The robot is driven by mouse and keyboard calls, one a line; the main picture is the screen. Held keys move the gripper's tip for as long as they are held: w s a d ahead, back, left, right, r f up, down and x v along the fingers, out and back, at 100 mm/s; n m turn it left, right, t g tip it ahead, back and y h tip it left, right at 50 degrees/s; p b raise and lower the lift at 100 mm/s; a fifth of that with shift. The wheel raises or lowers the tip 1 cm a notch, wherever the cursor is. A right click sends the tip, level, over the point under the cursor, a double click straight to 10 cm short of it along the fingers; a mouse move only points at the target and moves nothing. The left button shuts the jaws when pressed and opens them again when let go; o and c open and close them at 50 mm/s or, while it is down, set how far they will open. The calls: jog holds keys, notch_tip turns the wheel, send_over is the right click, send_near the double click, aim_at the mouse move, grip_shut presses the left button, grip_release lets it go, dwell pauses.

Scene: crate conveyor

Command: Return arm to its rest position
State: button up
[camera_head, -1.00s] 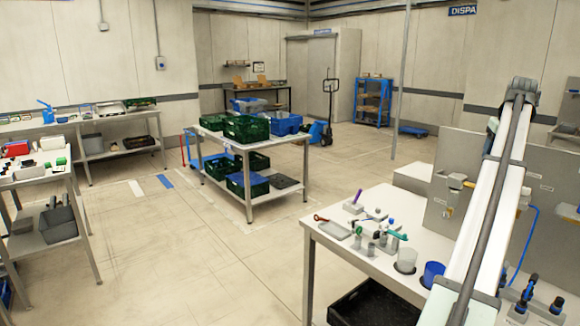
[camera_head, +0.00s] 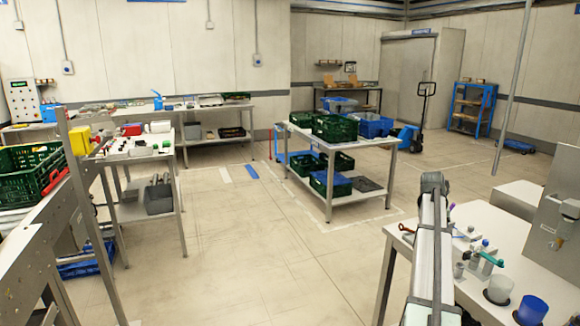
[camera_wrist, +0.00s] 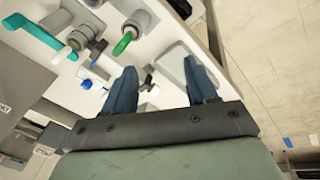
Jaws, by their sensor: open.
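My gripper (camera_wrist: 163,90) shows in the wrist view with its two blue fingers spread apart and nothing between them. It hangs over a white worktop with small tools and fittings. In the head view my arm reaches up from the bottom edge right of centre, and the fingers cannot be made out there. The white workbench (camera_head: 462,272) stands to the right of my arm, with a teal-handled fitting (camera_head: 487,258), a clear cup (camera_head: 499,289) and a blue cup (camera_head: 531,310) on it.
A steel cart (camera_head: 328,157) with green and blue crates stands mid-room. At the left are a conveyor frame (camera_head: 40,235) with a green crate (camera_head: 30,172) and a parts table (camera_head: 135,151). A grey panel (camera_head: 563,215) rises at the right. Open floor (camera_head: 240,260) lies between.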

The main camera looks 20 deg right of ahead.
jog(key=w+a+f+n+g+y, duration=0.2)
jog(key=a+f+n, duration=0.1)
jog(key=a+f, duration=2.55)
jog(key=s+a+f+n+g+y, duration=0.1)
jog(key=s+a+f, duration=0.4)
jog(key=a+f, duration=0.25)
jog(key=s+a+f+n, duration=0.1)
jog(key=s+a+f, duration=0.4)
jog(key=a+f, duration=0.25)
jog(key=s+a+f+g, duration=0.1)
jog(key=s+a+f, duration=0.2)
jog(key=s, duration=0.6)
jog(key=s+a+f+n+g, duration=0.1)
jog(key=s+a+f, duration=0.3)
jog(key=s+a, duration=0.4)
jog(key=s+a+f+n+g, duration=0.1)
jog(key=s+a+f, duration=0.3)
jog(key=s, duration=0.7)
jog(key=shift+s+a+f+g, duration=0.15)
jog(key=shift+a+g, duration=0.25)
jog(key=shift+a, duration=0.75)
